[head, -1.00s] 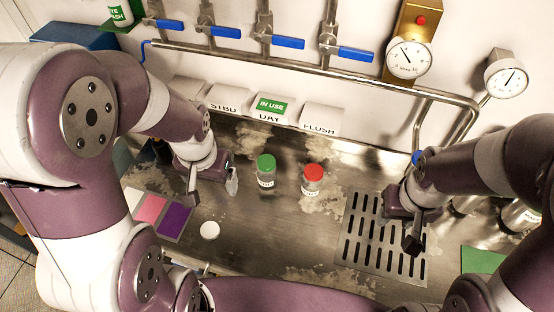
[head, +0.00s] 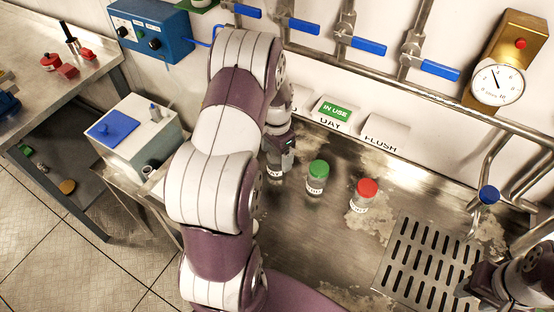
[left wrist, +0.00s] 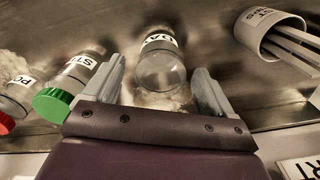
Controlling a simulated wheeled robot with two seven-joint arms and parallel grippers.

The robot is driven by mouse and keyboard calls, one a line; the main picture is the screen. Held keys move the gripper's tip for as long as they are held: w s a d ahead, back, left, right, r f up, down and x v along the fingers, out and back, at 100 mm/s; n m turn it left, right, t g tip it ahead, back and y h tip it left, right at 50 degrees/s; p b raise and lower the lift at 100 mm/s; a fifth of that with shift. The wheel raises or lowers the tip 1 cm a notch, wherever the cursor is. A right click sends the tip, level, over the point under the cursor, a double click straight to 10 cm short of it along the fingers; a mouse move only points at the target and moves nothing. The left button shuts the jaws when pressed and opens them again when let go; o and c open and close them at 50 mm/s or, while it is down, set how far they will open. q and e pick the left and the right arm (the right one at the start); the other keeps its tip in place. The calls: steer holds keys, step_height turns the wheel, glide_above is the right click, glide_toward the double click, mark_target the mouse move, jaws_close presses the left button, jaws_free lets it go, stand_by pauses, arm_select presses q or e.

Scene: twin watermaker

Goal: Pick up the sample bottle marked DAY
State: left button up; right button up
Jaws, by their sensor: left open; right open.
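The bottle marked DAY (left wrist: 160,70) is clear, with a white label partly readable. In the left wrist view it stands between the two open fingers of my left gripper (left wrist: 160,88), with a gap visible on both sides. In the head view the bottle (head: 275,171) shows just below my left gripper (head: 279,153). The green-capped bottle (head: 317,177), its label starting "ST" in the left wrist view, stands to the right. The red-capped bottle (head: 362,195), label starting "PO", is beyond it. My right gripper (head: 478,290) is open at the lower right.
A slotted drain grate (head: 428,262) lies right of the bottles on the steel counter. White labelled blocks (head: 382,134) line the back wall under blue-handled valves. A cup of strips (left wrist: 268,38) stands near my left gripper.

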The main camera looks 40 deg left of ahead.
arm_select(q)
steer(key=shift+f, duration=0.9)
steer(key=c, duration=1)
steer(key=shift+r, duration=0.1)
steer(key=shift+c, duration=0.2)
